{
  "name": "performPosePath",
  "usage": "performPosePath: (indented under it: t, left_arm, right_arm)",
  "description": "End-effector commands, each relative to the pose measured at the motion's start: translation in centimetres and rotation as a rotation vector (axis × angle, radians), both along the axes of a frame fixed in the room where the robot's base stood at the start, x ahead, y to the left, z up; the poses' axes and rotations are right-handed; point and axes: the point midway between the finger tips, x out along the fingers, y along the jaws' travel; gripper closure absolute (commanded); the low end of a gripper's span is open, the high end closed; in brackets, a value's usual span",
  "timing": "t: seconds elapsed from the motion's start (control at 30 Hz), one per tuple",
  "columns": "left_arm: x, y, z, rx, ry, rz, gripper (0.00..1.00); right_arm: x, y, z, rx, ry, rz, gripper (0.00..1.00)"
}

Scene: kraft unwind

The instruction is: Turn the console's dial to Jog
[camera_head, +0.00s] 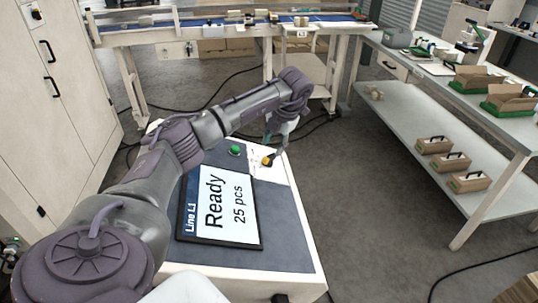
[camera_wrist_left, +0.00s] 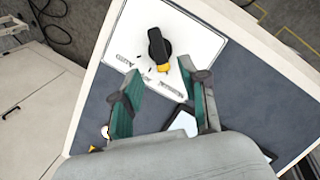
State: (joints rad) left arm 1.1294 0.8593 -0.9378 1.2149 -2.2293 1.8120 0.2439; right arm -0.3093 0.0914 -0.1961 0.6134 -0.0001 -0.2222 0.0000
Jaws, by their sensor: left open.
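The console (camera_head: 285,257) has a sloped dark top with a tilted screen (camera_head: 228,206) reading "Line L1 Ready 25 pcs". A green button (camera_head: 235,150) is behind the screen. The dial shows in the left wrist view as a black knob (camera_wrist_left: 157,45) with a yellow part at its lower end, on a white plate. My right gripper is not in view.
A workbench (camera_head: 388,112) with boxes stands at the right, with more boxes on its lower shelf. A conveyor (camera_head: 235,30) runs across the back. A pale cabinet (camera_head: 70,95) stands at the left. Cables lie on the floor; the floor between console and workbench is mostly clear.

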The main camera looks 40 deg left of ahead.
Motion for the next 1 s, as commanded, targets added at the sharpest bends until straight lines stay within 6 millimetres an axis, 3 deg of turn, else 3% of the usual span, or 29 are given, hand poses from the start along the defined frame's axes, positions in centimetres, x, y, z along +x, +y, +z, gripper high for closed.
performPosePath:
  t: [0.3,0.5,0.77,1.0]
  left_arm:
    - [-0.1,1.5,-5.2,-0.002,0.002,0.000,0.56]
    - [-0.1,1.8,-6.4,-0.002,-0.001,-0.001,0.56]
    - [-0.1,1.8,-6.5,-0.002,-0.002,-0.002,0.56]
    - [-0.1,1.8,-6.5,-0.002,-0.002,-0.002,0.96]
  right_arm:
    - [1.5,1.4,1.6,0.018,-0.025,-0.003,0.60]
    - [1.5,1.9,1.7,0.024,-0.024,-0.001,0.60]
    - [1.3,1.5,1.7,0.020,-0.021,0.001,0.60]
    - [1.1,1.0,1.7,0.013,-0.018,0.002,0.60]
